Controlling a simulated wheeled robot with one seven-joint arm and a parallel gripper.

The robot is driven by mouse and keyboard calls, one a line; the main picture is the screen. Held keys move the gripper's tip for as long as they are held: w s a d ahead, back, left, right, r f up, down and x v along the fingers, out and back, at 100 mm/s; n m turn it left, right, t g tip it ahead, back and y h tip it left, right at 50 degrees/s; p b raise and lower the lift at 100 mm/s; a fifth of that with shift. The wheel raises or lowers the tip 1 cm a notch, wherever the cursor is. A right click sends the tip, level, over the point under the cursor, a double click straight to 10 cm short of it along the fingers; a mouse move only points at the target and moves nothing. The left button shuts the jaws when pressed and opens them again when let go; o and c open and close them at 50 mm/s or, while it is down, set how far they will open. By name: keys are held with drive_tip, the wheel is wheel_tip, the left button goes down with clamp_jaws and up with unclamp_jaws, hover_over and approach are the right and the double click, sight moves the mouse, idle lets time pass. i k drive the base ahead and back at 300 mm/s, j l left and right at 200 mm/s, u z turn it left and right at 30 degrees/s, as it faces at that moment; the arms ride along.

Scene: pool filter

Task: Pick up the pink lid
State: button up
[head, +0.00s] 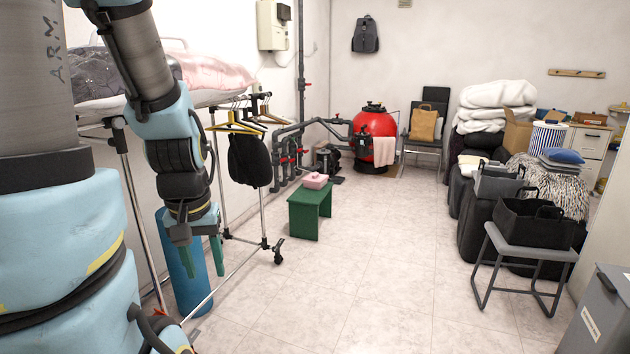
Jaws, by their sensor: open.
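A small pink lidded box (315,181) sits on top of a green stool (310,211) near the middle of the room. Its upper part looks like a pink lid (316,177) with a raised bit on top, but it is too small to make out clearly. My gripper (201,258) hangs pointing down at the left, with its two green fingers apart and nothing between them. It is well to the left of the stool and nearer to me, in front of the clothes rack and a blue cylinder.
A wheeled clothes rack (263,220) stands between my gripper and the stool. A blue cylinder (184,285) stands behind my gripper. A red filter tank (374,130) is at the back. A black crate (528,221) sits on a grey stool at right. The central tiled floor is clear.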

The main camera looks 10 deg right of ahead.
sight(316, 178)
drive_tip(key=i+l+z, duration=0.1)
drive_tip(key=z, duration=0.3)
drive_tip(key=i+l+z, duration=0.1)
drive_tip(key=z, duration=0.3)
drive_tip(key=i+z, duration=0.15)
drive_tip(key=z, duration=0.25)
drive_tip(key=i, duration=4)
drive_tip(key=i+u, duration=0.15)
drive_tip(key=i, duration=0.35)
drive_tip(key=i+l+u, duration=0.15)
drive_tip(key=i, duration=0.4)
drive_tip(key=i+l+u, duration=0.1)
drive_tip(key=i, duration=0.4)
drive_tip(key=u, duration=3.3)
